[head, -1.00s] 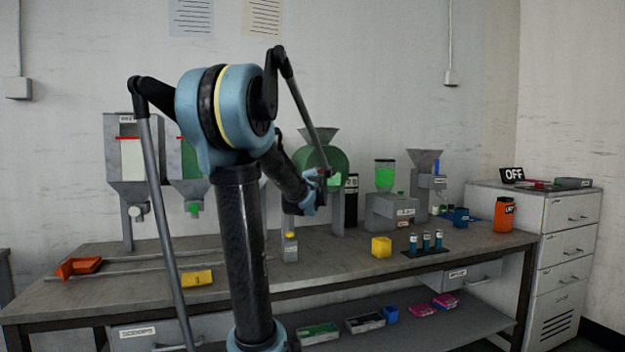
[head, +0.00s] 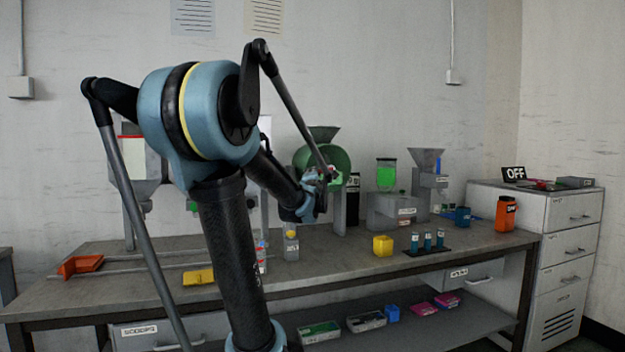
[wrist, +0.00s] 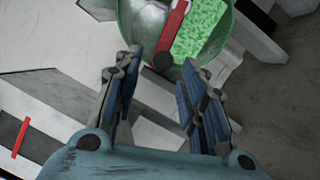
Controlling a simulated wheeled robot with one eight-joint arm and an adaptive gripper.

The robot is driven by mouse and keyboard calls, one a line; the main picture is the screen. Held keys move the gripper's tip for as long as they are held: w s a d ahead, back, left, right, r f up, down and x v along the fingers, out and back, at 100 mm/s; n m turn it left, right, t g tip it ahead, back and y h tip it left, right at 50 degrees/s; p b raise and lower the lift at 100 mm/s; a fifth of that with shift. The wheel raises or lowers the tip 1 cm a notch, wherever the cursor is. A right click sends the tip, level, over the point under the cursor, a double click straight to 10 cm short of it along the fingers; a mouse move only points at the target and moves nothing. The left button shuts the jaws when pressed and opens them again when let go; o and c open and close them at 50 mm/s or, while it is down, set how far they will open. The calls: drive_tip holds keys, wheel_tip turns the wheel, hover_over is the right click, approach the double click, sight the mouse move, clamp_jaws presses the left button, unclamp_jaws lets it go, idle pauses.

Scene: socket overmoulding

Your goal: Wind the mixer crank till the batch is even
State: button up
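The mixer is a green drum (head: 338,158) on a grey stand at the back of the bench, partly hidden by my arm. In the wrist view, its round mouth shows a pale green speckled batch (wrist: 208,32) on one side and a bare grey inner wall on the other. A red crank arm (wrist: 176,30) crosses the drum's front and ends in a dark round knob (wrist: 163,62). My gripper (wrist: 161,68) is open, its two fingers apart on either side of the knob's line. The knob appears at or just beyond the fingertips; I cannot tell whether they touch.
A bottle with a yellow cap (head: 291,243), a yellow cube (head: 382,246) and a rack of blue-capped vials (head: 428,250) stand on the bench nearby. A machine with a green container (head: 386,173) stands right of the mixer.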

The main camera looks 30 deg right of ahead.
drive_tip(key=v, duration=0.6)
drive_tip(key=shift+a, duration=0.1)
idle(0.7)
